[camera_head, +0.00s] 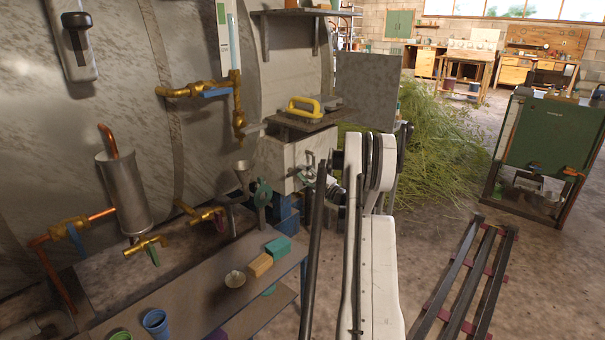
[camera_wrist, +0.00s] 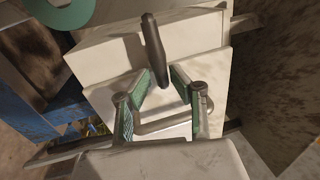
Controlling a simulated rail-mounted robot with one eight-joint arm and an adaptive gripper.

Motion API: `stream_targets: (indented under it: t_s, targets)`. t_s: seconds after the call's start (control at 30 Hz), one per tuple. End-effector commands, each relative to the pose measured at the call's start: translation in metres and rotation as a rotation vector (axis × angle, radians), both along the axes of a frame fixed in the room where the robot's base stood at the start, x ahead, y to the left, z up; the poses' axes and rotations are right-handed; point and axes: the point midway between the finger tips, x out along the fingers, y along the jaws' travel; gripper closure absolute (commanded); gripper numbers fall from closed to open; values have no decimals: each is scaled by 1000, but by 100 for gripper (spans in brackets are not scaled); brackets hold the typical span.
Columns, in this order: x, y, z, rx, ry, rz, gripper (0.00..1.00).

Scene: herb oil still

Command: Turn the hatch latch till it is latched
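The hatch latch shows in the wrist view as a dark, rod-like handle (camera_wrist: 154,48) on the pale front of a white box (camera_wrist: 110,62). It stands nearly upright, tilted slightly, with its lower end between my fingertips. My gripper (camera_wrist: 162,78) is open, with a green-padded finger on each side of that lower end. A gap shows beside the handle; I cannot tell whether either pad touches it. In the head view my gripper (camera_head: 318,172) is at the front of the white box (camera_head: 280,158), and the latch is too small to make out clearly.
A plate with a yellow handle (camera_head: 303,106) lies on top of the box. A green disc-shaped part (camera_head: 263,192) and blue supports (camera_head: 287,214) are at its left and below. Brass valves and a bench (camera_head: 200,300) fill the left. Cut herbs (camera_head: 435,145) lie behind my arm.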

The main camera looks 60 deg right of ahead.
Motion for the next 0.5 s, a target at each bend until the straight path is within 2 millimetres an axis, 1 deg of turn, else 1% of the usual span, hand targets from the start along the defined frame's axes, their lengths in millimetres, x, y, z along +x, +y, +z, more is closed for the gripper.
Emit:
stream_targets:
  t_s: [0.03, 0.07, 0.33, 0.43, 0.5]
  targets:
    - [0, 0, 0, 0, 0, 0, 71]
    - [0, 0, 0, 0, 0, 0, 67]
    - [0, 0, 1, 0, -1, -1, 67]
    - [-6, 0, 0, 0, -1, -2, 67]
    - [-15, 1, -2, -1, -1, -3, 67]
